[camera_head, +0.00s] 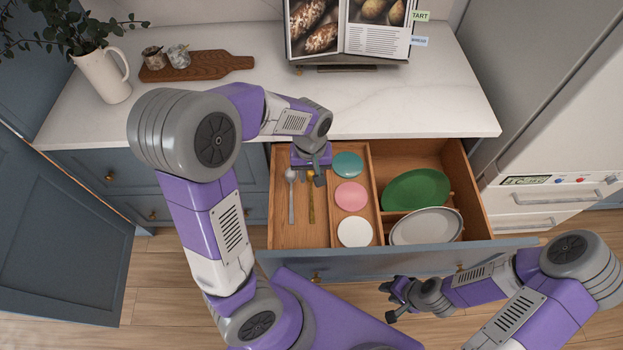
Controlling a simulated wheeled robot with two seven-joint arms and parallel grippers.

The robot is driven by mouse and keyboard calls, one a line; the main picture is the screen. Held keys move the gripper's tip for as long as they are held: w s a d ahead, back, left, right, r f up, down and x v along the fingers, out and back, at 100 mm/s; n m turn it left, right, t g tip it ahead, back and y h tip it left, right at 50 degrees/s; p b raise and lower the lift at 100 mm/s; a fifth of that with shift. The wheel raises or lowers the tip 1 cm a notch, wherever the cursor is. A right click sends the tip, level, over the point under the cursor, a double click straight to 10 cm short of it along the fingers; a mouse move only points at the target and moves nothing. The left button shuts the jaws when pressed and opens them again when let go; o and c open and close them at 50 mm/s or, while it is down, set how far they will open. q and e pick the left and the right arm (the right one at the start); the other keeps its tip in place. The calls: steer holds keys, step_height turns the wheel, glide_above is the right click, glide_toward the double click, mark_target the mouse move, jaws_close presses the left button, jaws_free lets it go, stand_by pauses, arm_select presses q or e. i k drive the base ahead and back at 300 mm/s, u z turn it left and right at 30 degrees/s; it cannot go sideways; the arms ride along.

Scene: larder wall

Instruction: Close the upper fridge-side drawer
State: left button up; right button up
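The upper fridge-side drawer (380,266) is pulled far out from under the white counter, next to the fridge. Its blue-grey front faces me, with brass knobs (461,267) on it. My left gripper (318,179) points down over the back left part of the drawer, near the cutlery; its fingers are small and partly hidden, so their opening is unclear. My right gripper (388,301) is in front of the drawer front, low and apart from it, with its fingers spread and nothing between them.
The drawer holds a spoon (291,195), small teal (348,164), pink (350,196) and white dishes (354,232), a green plate (416,189) and a grey-white plate (427,227). The fridge (545,180) stands close on the right. A cabinet door (60,235) is at left.

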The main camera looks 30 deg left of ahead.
mark_target(314, 252)
steer(key=k, duration=1)
